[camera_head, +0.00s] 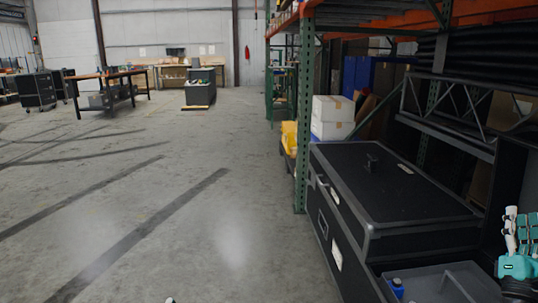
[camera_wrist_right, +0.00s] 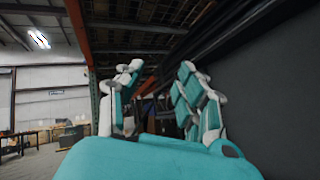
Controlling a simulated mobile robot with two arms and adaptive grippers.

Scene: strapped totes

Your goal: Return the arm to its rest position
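My right gripper (camera_head: 519,235), teal and white, is at the right edge of the head view, raised beside the black cases. In the right wrist view my right gripper (camera_wrist_right: 160,105) points away from the camera with its fingers apart. Nothing is held between them. Only a tiny light tip (camera_head: 170,300) shows at the bottom edge of the head view. It may be my left gripper, and its state cannot be made out.
A large black case (camera_head: 390,190) stands at right, by a grey tote (camera_head: 430,283) with a small blue item (camera_head: 397,287). A green rack post (camera_head: 303,120) and white boxes (camera_head: 332,115) are behind. Workbenches (camera_head: 105,80) stand far left. The concrete floor (camera_head: 180,190) is clear.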

